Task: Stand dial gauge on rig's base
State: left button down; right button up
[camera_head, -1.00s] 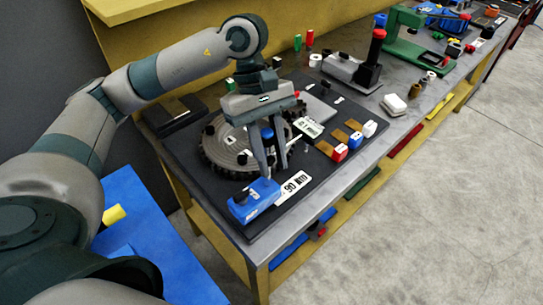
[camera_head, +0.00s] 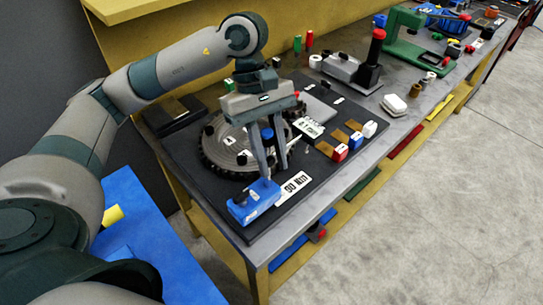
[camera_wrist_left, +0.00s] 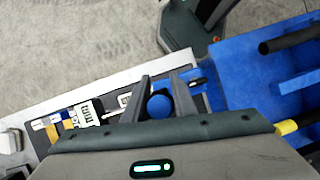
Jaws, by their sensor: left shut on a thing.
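The dial gauge appears to be the unit with a blue block base (camera_head: 253,202) and a black knob, at the near corner of the rig's dark base plate (camera_head: 228,219). My left gripper (camera_head: 263,172) points down with its fingers shut on the gauge just behind the block. My right gripper is out of view.
A toothed round table (camera_head: 228,148) stands on the plate behind the gripper. A white label (camera_head: 293,187) lies right of the block, with small coloured blocks (camera_head: 340,152) further right. A blue surface (camera_head: 140,205) is at left. The bench's front edge is close.

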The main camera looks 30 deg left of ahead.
pick_arm(q)
jog(key=shift+b, duration=0.45)
dwell(0.7)
jog(key=shift+f, duration=0.15)
jog(key=shift+a+f+b, duration=0.1)
jog(key=shift+f+b, duration=0.05)
jog(key=shift+b, duration=0.25)
